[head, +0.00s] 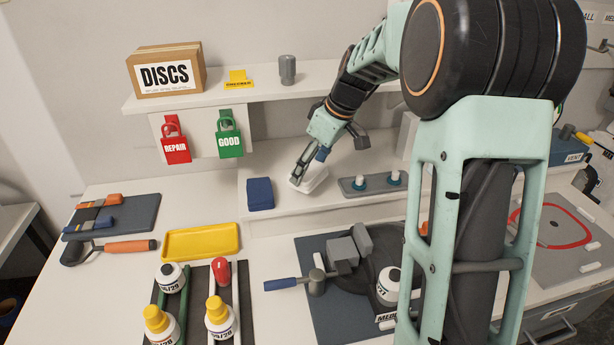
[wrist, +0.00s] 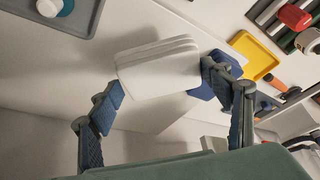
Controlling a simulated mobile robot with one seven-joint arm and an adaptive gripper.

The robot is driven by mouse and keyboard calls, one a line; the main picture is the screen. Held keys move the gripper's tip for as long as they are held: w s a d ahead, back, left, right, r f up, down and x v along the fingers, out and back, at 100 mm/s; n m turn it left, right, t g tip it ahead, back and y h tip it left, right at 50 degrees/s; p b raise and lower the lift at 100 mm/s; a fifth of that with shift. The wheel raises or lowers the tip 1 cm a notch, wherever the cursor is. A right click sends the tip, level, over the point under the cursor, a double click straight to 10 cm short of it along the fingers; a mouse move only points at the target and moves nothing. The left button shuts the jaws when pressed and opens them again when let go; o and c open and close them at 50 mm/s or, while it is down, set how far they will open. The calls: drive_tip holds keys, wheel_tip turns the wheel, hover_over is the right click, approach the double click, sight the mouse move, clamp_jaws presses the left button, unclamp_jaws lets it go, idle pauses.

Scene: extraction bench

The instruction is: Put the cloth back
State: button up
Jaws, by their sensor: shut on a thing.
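The cloth (head: 311,181) is a white, folded stack of layers at the raised ledge along the wall, between a blue block-like item and a grey tray. My gripper (head: 300,176) reaches down to it from above. In the wrist view the cloth (wrist: 157,68) lies between the fingertips of my gripper (wrist: 165,88), which is shut on it. Its layered edge faces the camera. I cannot tell whether the cloth touches the ledge or hangs just above it.
The blue item (head: 260,193) stands close left of the cloth. The grey tray (head: 371,185) with small white-and-teal pieces is close right. A yellow tray (head: 201,241) lies on the lower bench. The upper shelf (head: 190,95) overhangs at the back. My forearm hides the right-middle bench.

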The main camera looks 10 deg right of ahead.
sight(311, 170)
drive_tip(key=shift+w+a+f, duration=0.15)
drive_tip(key=shift+a+f, duration=0.05)
drive_tip(key=shift+f, duration=0.05)
drive_tip(key=f, duration=0.3)
drive_tip(key=shift+w+a+f+p, duration=0.15)
drive_tip(key=shift+w+p, duration=0.05)
drive_tip(key=shift+p, duration=0.15)
drive_tip(key=shift+f, duration=0.15)
drive_tip(key=shift+f, duration=0.25)
drive_tip(key=o, duration=1.1)
drive_tip(key=shift+r, duration=0.1)
drive_tip(key=shift+r, duration=0.15)
drive_tip(key=v, duration=1.2)
drive_tip(key=shift+b, duration=0.3)
